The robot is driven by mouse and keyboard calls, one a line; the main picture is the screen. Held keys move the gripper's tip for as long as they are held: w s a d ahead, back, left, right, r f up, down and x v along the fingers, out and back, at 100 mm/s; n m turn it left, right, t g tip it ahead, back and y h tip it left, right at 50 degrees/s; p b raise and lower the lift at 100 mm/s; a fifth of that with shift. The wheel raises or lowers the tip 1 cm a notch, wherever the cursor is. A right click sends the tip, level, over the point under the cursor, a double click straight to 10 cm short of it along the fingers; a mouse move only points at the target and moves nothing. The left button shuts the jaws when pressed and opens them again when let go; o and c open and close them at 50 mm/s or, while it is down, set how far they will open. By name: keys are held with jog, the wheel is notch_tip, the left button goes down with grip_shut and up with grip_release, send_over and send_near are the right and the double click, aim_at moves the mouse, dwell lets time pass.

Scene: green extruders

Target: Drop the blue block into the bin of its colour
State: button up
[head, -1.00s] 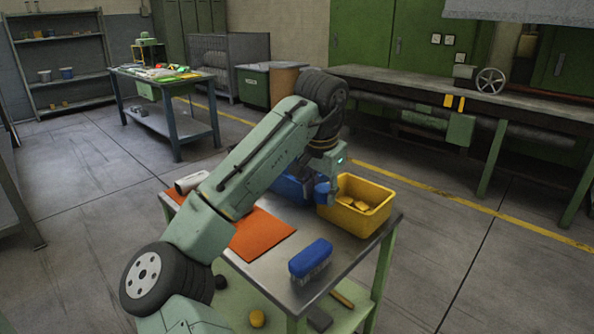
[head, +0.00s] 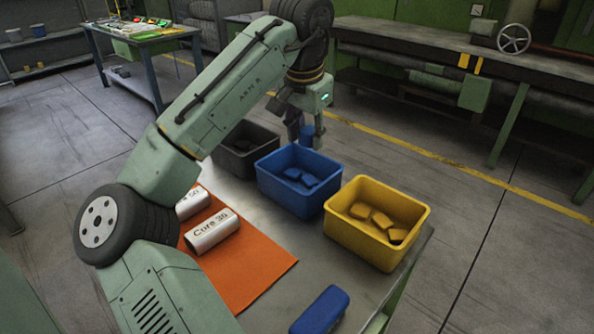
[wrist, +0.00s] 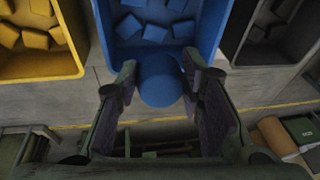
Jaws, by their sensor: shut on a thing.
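The blue block (wrist: 160,80) looks round in the wrist view and sits between my gripper's fingers (wrist: 158,92). My gripper (head: 306,128) is shut on it. In the head view the held block (head: 307,132) shows small at the far rim of the blue bin (head: 285,196). In the wrist view it overlaps the rim of the blue bin (wrist: 203,42); its exact height and whether it clears the rim I cannot tell. The blue bin has several blue pieces inside.
The yellow bin (head: 348,236) with yellow pieces stands to the right, a dark bin (head: 240,165) to the left. White "Core" cylinders (head: 211,232) lie on an orange mat (head: 245,270). A blue-topped brush (head: 320,310) lies at the near table edge.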

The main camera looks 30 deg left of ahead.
jog(key=shift+w+a+f, duration=0.1)
jog(key=shift+f, duration=0.05)
notch_tip(320, 180, down, 6)
jog(key=b, duration=0.5)
jog(key=shift+r, duration=0.2)
jog(key=o, duration=1.2)
jog(key=shift+o, duration=0.2)
jog(key=shift+r, duration=0.1)
jog(key=v, duration=1.2)
